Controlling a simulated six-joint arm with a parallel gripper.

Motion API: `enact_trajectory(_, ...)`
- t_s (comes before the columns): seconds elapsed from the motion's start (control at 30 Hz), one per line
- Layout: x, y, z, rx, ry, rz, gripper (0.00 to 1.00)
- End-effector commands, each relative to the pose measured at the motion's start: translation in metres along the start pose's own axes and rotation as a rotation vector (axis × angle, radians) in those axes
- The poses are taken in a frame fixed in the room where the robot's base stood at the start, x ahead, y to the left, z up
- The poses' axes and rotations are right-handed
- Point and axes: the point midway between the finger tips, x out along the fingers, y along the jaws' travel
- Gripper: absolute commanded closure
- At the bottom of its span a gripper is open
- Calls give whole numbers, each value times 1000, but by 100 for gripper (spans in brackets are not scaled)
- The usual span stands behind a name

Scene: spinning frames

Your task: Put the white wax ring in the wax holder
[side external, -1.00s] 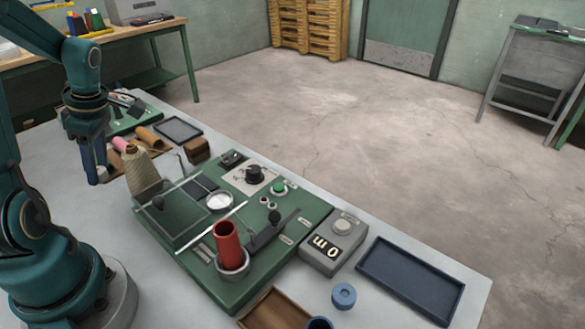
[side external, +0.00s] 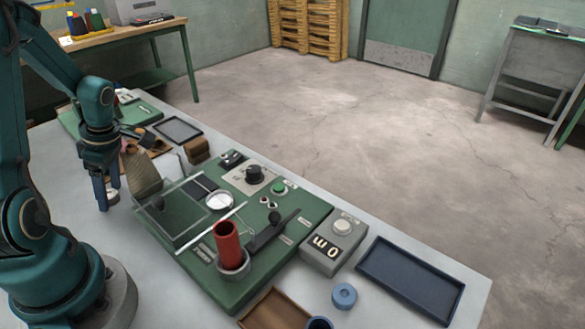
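My gripper (side external: 108,196) points down at the left, in front of the thread cone and above the table. A small pale piece (side external: 113,196), which looks like the white wax ring, sits between its fingertips; the fingers partly hide it. The green machine board (side external: 296,243) lies to the right of my gripper. On it are a white round dish (side external: 219,202) and a red tube (side external: 228,243) upright in a grey cup (side external: 234,266). I cannot tell which part is the wax holder.
A clear cover (side external: 178,215) and a tan cone (side external: 145,176) stand between my gripper and the board's middle. A grey counter box (side external: 333,246), blue ring (side external: 344,296), navy tray (side external: 412,281) and brown tray (side external: 272,311) lie to the right.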

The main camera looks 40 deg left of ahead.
Motion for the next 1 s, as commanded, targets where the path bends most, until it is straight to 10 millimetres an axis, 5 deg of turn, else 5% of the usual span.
enact_trajectory(0.47, -11, 1, -1, 0, 2, 5, 28)
enact_trajectory(1.0, -109, 1, -1, 0, 0, 5, 28)
